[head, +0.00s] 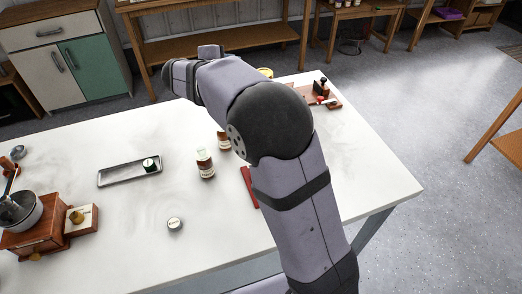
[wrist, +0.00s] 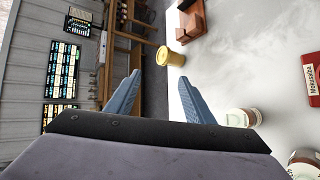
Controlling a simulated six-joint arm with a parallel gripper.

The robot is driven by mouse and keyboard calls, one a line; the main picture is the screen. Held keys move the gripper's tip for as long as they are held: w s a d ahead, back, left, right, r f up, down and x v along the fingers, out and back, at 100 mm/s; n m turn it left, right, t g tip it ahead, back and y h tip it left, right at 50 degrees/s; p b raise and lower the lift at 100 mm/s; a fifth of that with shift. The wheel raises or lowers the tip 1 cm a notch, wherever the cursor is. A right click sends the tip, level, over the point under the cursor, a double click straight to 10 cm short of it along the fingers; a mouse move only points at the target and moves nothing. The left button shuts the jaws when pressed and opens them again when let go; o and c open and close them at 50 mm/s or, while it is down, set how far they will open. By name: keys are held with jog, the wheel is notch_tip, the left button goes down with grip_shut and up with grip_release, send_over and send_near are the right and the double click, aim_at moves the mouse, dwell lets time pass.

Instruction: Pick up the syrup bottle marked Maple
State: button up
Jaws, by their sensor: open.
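Two brown bottles with white caps and pale labels stand upright on the white table. The nearer bottle (head: 205,165) is left of my arm in the head view. The farther bottle (head: 223,140) is partly hidden behind my arm. I cannot read either label, so I cannot tell which is Maple. In the wrist view one bottle (wrist: 240,117) shows right of my fingers and another (wrist: 304,166) is cut off at the lower right corner. My gripper (wrist: 159,78) is open and empty, its blue fingers apart, and touches neither bottle. Its fingers are not clear in the head view.
A metal tray (head: 112,179) holds a small green-lidded jar. A round tin (head: 175,224) stands near the front. A yellow cup (wrist: 171,56), a wooden stand (wrist: 189,22) and a red labelled piece (wrist: 312,80) are also on the table.

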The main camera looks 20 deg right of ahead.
jog(key=s+a+f+n+g+h, duration=0.2)
jog(key=s+f+n, duration=0.1)
jog(key=s, duration=0.2)
jog(key=s+a+f+n+g+h+p, duration=0.1)
jog(key=s+f+n+g+h, duration=0.1)
jog(key=s+f+n, duration=0.3)
jog(key=s+a+f+n+g+h, duration=0.1)
jog(key=s+a+n+g+h, duration=0.15)
jog(key=s, duration=0.35)
jog(key=s+f+t+b, duration=0.1)
jog(key=f, duration=0.2)
jog(key=s+f+m+t+h+b, duration=0.1)
jog(key=s+f+b, duration=0.1)
jog(key=f, duration=0.2)
jog(key=s+f+t+h+b, duration=0.1)
jog(key=s+f, duration=0.1)
jog(key=f, duration=0.1)
jog(key=shift+f+h, duration=0.25)
jog(key=shift+p+x, duration=1.05)
jog(key=shift+x, duration=2.7)
jog(key=shift+w+a+r, duration=0.1)
jog(key=shift+w+r, duration=0.05)
jog(key=c, duration=1)
